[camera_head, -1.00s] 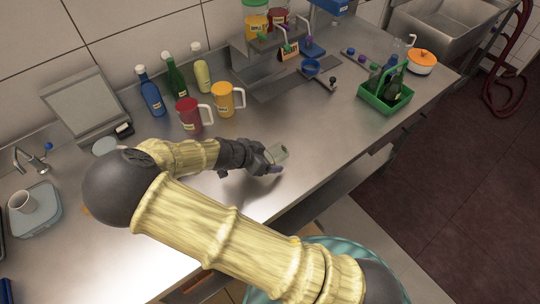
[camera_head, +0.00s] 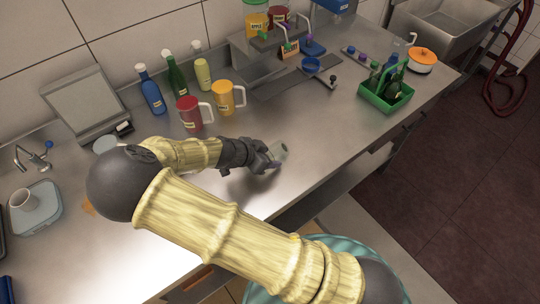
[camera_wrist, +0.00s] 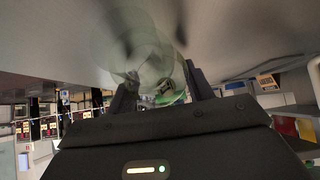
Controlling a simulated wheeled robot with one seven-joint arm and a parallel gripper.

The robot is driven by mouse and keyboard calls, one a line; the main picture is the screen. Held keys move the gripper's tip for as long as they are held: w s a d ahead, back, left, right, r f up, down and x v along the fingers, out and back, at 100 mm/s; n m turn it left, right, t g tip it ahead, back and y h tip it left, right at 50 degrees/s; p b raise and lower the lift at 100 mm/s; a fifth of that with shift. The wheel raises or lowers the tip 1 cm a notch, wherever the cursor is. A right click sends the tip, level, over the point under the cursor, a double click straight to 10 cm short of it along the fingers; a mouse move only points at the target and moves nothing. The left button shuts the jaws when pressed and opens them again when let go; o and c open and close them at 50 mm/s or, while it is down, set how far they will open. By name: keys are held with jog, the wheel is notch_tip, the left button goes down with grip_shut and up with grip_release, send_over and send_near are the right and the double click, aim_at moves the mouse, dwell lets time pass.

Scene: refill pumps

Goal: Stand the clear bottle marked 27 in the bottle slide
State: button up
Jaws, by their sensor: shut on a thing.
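My gripper (camera_head: 268,158) is shut on a clear bottle (camera_head: 278,152) above the middle of the metal counter. In the wrist view the clear bottle (camera_wrist: 135,45) is between the fingers, large and blurred, with a green patch near the fingertips. The number on it cannot be read. A flat dark track (camera_head: 287,83) on the counter, with a blue ring (camera_head: 311,65) and a dark knob at its end, looks like the bottle slide. It lies behind and to the right of my gripper, apart from the bottle, beneath the pump stand.
A red jug (camera_head: 188,115) and a yellow jug (camera_head: 224,98) stand behind my gripper, with several bottles behind them. A green crate (camera_head: 386,99) of bottles and an orange-lidded pot (camera_head: 422,62) are to the right. Counter between gripper and crate is clear.

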aim_at(268, 152)
jog(key=shift+r, duration=0.1)
notch_tip(268, 152, up, 10)
jog(key=shift+f+b, duration=0.1)
jog(key=shift+b, duration=0.4)
jog(key=shift+w, duration=0.1)
dwell(0.3)
jog(key=w+d+n+t+y+p, duration=0.1)
jog(key=w+d+n+y+p, duration=0.1)
jog(key=d+p, duration=0.3)
jog(key=w+d+r+n+t+y+p, duration=0.1)
jog(key=w+d+n+y+p, duration=0.1)
jog(key=d+n+p, duration=0.3)
jog(key=w+d+n+t+y+p, duration=0.1)
jog(key=w+d+n+y+p, duration=0.1)
jog(key=d+p, duration=0.3)
jog(key=shift+w+r+n+t+y+p, duration=0.2)
jog(key=shift+n+t+y+p, duration=0.3)
jog(key=shift+n+p, duration=0.55)
jog(key=shift+f, duration=0.1)
